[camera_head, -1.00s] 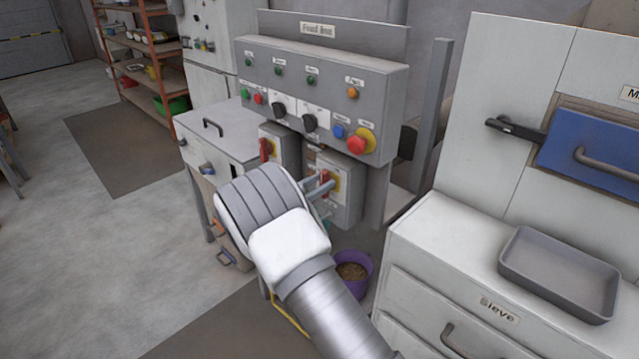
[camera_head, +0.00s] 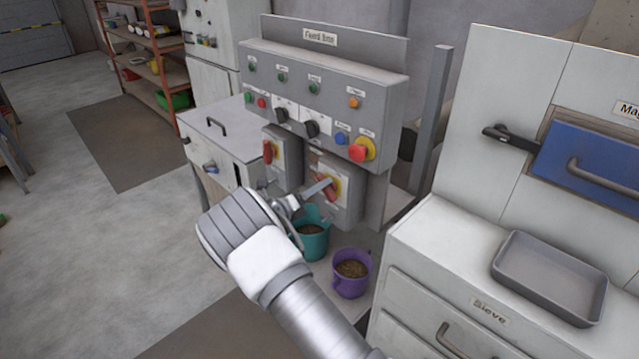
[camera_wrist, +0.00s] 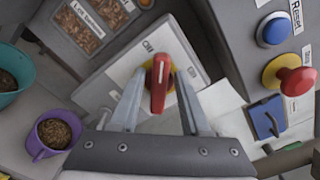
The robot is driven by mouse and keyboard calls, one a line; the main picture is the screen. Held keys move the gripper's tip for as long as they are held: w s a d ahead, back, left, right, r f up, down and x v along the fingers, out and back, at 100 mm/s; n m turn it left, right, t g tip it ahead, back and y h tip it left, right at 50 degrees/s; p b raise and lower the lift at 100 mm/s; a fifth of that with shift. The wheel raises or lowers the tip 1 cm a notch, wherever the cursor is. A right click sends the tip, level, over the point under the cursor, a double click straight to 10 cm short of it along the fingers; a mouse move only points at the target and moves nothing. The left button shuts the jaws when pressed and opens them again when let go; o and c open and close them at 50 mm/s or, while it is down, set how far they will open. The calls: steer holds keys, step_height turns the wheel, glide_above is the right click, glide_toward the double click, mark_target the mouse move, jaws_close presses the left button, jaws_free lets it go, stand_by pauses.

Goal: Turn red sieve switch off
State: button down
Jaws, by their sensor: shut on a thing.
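A red rotary switch handle (camera_head: 325,188) on a yellow disc sits on the front of a grey switch box (camera_head: 345,209) below the control panel. In the wrist view the red handle (camera_wrist: 160,84) stands between the two fingers of my gripper (camera_wrist: 159,80), in line with them, against a pale plate with small position lettering. My gripper (camera_head: 316,190) is shut on this handle; in the head view the fingers partly cover it. In the head view the handle is tilted. A second red switch handle (camera_head: 268,152) stands upright on the box to the left.
Above is a grey panel (camera_head: 300,75) with several buttons, including a red mushroom button (camera_head: 358,153) and a blue button (camera_head: 341,138). Below hang or stand a teal bucket (camera_head: 313,246) and a purple bucket (camera_head: 350,285). A cabinet labelled Sieve with a grey tray (camera_head: 550,275) stands right.

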steer(key=shift+a+f+n+p, duration=0.15)
steer(key=shift+n+p, duration=0.15)
steer(key=shift+n, duration=1.05)
steer(key=shift+d+f+n+p, duration=0.1)
steer(key=shift+n+p, duration=0.2)
steer(key=shift+n, duration=1.1)
steer(key=shift+a+f+n+p, duration=0.15)
steer(key=shift+n+p, duration=0.15)
steer(key=shift+n, duration=1.05)
steer(key=c, duration=0.7)
jaws_free()
steer(key=b+v, duration=0.1)
steer(key=v, duration=1.6)
steer(key=shift+s+a+r+b, duration=0.1)
steer(key=shift+s+b, duration=0.05)
steer(key=shift+b, duration=0.2)
